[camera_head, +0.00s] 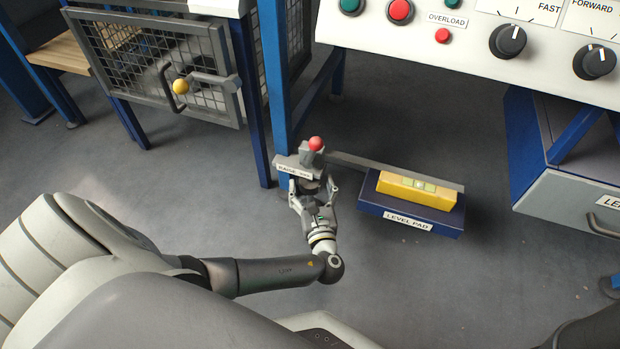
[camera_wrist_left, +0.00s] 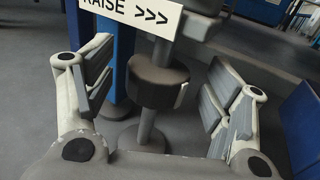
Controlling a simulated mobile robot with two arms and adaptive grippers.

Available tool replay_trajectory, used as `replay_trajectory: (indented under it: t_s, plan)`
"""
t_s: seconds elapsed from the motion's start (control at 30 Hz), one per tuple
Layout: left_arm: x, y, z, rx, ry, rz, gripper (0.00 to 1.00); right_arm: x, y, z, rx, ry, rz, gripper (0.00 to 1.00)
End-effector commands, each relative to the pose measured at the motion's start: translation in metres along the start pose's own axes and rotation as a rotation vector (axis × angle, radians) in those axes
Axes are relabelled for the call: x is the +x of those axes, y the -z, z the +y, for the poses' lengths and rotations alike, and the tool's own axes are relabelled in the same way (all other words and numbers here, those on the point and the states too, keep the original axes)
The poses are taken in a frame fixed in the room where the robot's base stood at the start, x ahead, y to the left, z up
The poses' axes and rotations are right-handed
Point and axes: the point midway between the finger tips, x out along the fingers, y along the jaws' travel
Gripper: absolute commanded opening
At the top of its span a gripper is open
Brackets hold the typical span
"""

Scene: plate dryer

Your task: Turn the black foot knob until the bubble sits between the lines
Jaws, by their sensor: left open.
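The black foot knob (camera_wrist_left: 158,82) shows in the left wrist view, on an upright grey stem above a round foot. A white plate (camera_wrist_left: 130,12) reading "RAISE >>>" is above it. My left gripper (camera_head: 314,190) is open, with its fingers on either side of the knob and gaps visible in the wrist view. In the head view the gripper largely hides the knob. The yellow spirit level (camera_head: 395,188) lies on the blue level pad (camera_head: 375,209), right of the gripper. Its green vial (camera_head: 428,186) shows, but the bubble against the lines is too small to tell. My right gripper is not in view.
A red ball-topped lever (camera_head: 316,144) stands just above the gripper. A blue frame leg (camera_head: 273,90) is behind it, and a grey bar (camera_head: 350,162) runs toward the level. A mesh door (camera_head: 180,50) is upper left, a control panel (camera_head: 460,50) upper right. The floor in front is clear.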

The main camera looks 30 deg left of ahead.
Motion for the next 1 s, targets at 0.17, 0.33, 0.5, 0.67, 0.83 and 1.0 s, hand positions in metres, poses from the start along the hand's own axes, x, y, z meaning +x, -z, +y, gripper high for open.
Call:
replay_trajectory:
  t_s: [0.17, 0.33, 0.5, 0.67, 0.83, 1.0]
  plan:
    - [-0.031, 0.001, 0.0, 0.0, 0.001, 0.003, 0.76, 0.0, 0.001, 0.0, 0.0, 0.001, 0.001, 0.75]
    - [-0.046, 0.0, 0.0, 0.0, 0.001, 0.001, 0.76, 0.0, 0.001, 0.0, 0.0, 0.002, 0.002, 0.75]
    - [-0.049, 0.0, 0.0, 0.0, 0.0, 0.0, 0.76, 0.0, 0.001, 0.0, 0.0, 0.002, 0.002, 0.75]
    - [-0.048, 0.0, 0.0, 0.0, 0.0, 0.0, 0.76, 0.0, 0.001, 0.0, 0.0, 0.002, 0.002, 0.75]
    - [-0.048, 0.0, 0.0, 0.0, 0.0, -0.001, 0.76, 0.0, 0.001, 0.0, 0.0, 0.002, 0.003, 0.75]
    - [-0.048, 0.0, 0.0, 0.0, 0.0, 0.0, 0.76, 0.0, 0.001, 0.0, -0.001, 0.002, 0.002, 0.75]
